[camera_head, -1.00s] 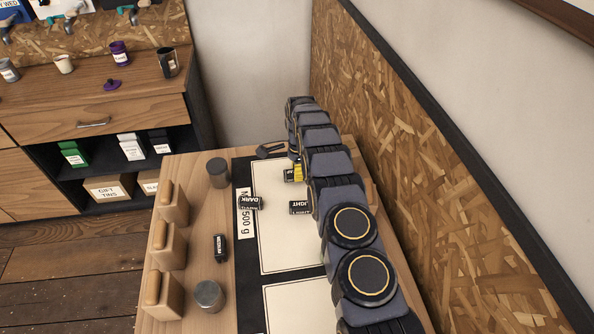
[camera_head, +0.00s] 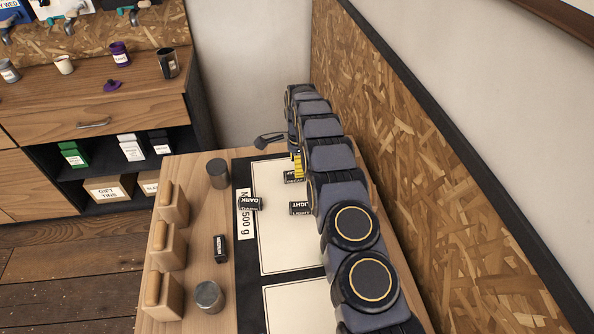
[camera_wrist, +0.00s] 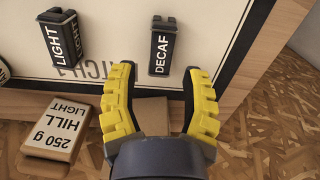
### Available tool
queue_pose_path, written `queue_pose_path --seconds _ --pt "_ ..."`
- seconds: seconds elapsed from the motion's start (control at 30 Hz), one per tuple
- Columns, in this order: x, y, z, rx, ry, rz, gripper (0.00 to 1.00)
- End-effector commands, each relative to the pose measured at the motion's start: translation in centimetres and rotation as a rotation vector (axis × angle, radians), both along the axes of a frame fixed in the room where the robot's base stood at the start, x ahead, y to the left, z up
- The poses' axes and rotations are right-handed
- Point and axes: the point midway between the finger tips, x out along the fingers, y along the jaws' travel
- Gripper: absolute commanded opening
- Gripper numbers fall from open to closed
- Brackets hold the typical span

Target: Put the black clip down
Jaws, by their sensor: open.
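A black clip labelled DECAF (camera_wrist: 162,45) lies on the white panel (camera_wrist: 210,22) of the mat, just beyond my fingertips and between their lines. It also shows in the head view (camera_head: 292,177), partly hidden by my arm. My gripper (camera_wrist: 160,72), with yellow fingers, is open and empty, apart from the clip. Similar black clips lie nearby: one labelled LIGHT (camera_wrist: 62,38) to its left in the wrist view, one labelled DARK (camera_head: 251,203) and a smaller one (camera_head: 220,248) on the wood.
Three wooden blocks (camera_head: 167,246) line the table's left edge. Two grey cylinders (camera_head: 218,173) stand beside the mat. A chipboard wall (camera_head: 430,170) runs right of my arm. The lower panel (camera_head: 295,305) looks bare.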

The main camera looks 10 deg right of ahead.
Motion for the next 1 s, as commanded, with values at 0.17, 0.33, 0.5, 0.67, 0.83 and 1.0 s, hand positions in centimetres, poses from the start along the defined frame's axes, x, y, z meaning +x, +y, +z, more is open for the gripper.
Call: queue_pose_path --seconds 0.17,0.33,0.5,0.67,0.83,1.0 --pt "0.2 0.0 4.1 0.0 -0.008 0.0 0.46" --pt "0.1 0.0 7.4 -0.001 -0.007 0.0 0.46" --pt "0.1 -0.1 8.8 -0.001 -0.003 0.0 0.46" --pt "-0.4 0.0 9.7 0.003 0.0 0.025 0.46" --pt "-3.1 0.6 13.9 0.021 0.011 0.183 0.46" --pt "-8.4 1.1 19.3 0.041 0.025 0.431 0.46"
